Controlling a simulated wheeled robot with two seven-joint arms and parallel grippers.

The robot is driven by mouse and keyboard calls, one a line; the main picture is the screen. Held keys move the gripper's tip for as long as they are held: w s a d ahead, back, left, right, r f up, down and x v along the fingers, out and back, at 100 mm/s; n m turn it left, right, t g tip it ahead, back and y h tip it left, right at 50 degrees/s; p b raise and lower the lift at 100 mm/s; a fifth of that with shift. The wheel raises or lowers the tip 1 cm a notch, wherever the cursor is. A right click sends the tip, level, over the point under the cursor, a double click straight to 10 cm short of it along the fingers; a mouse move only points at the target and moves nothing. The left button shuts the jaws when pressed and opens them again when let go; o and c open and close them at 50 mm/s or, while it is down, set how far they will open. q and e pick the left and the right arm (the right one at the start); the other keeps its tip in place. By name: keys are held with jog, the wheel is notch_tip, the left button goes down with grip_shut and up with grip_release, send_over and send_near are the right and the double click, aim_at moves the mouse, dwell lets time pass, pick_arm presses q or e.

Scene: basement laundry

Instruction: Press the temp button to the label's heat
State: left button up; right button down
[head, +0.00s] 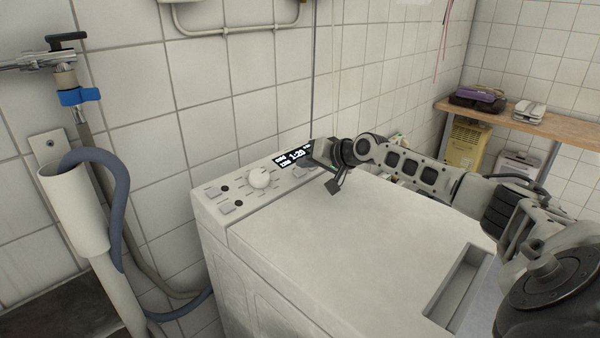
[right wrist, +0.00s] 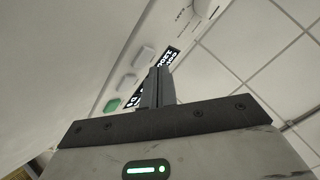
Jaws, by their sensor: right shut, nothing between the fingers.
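The washing machine's control panel (head: 240,187) runs along the back of its white top. It has a round knob (head: 260,177), pale square buttons and a lit black display (head: 297,155) that shows 1:20 beside smaller text too small to read surely. My right gripper (head: 319,153) is shut and empty over the panel's right end, by the display. In the right wrist view its closed fingers (right wrist: 160,82) cover part of the display (right wrist: 172,58), beside pale buttons (right wrist: 145,53) and a green one (right wrist: 112,105). Contact cannot be told. Which button is temp is unreadable. No heat label is legible.
A tiled wall (head: 210,90) stands right behind the machine. A grey hose (head: 118,195), white pipe (head: 75,210) and tap (head: 66,75) are at the left. A wooden shelf (head: 555,131) with a purple-black item is at the back right. The machine's lid (head: 350,235) is clear.

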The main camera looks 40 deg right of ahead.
jog(key=shift+f, duration=0.15)
jog(key=shift+w+f+b, duration=0.15)
jog(key=shift+f+b, duration=0.1)
jog(key=shift+b, duration=0.05)
jog(key=shift+w+f+b, duration=0.1)
jog(key=shift+f+b, duration=0.2)
jog(key=shift+f, duration=0.15)
dwell(0.7)
jog(key=shift+r, duration=0.1)
jog(key=shift+s+r+p, duration=0.25)
jog(key=shift+r+p, duration=0.45)
jog(key=shift+p, duration=0.1)
jog(key=r+p, duration=0.2)
jog(key=s+r+p, duration=0.1)
jog(key=r+p, duration=0.1)
jog(key=r, duration=0.1)
jog(key=shift+s+p, duration=0.2)
jog(key=shift+p, duration=0.1)
jog(key=shift+f, duration=0.1)
dwell(0.7)
